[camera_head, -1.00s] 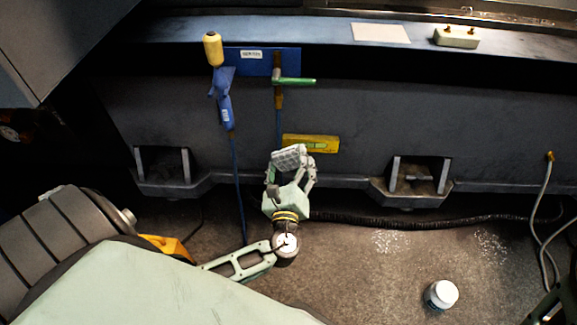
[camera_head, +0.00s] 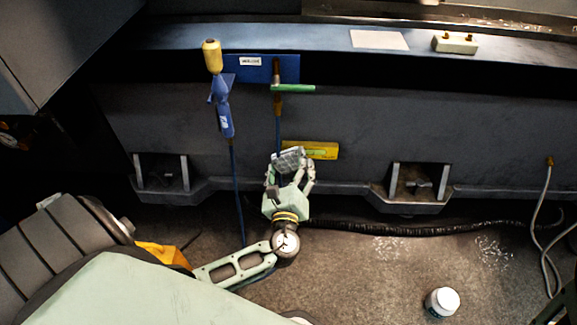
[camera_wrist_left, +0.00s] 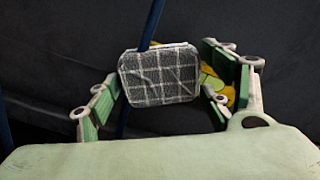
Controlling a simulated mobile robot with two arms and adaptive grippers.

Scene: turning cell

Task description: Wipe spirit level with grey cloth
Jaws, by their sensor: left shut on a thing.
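The grey cloth (camera_head: 289,160), a folded checked pad, is held in my left gripper (camera_head: 290,172). In the left wrist view the cloth (camera_wrist_left: 160,75) sits between the spread green fingers of the gripper (camera_wrist_left: 165,95). The yellow spirit level (camera_head: 322,150) lies against the dark machine front, just beyond the cloth. The cloth overlaps the level's lower left part in the head view; I cannot tell whether they touch. In the left wrist view a yellow piece, likely the level (camera_wrist_left: 229,93), shows partly behind the right-hand fingers. My right gripper is not in view.
A black hose (camera_head: 400,230) runs along the floor. A white-capped jar (camera_head: 442,301) stands at lower right.

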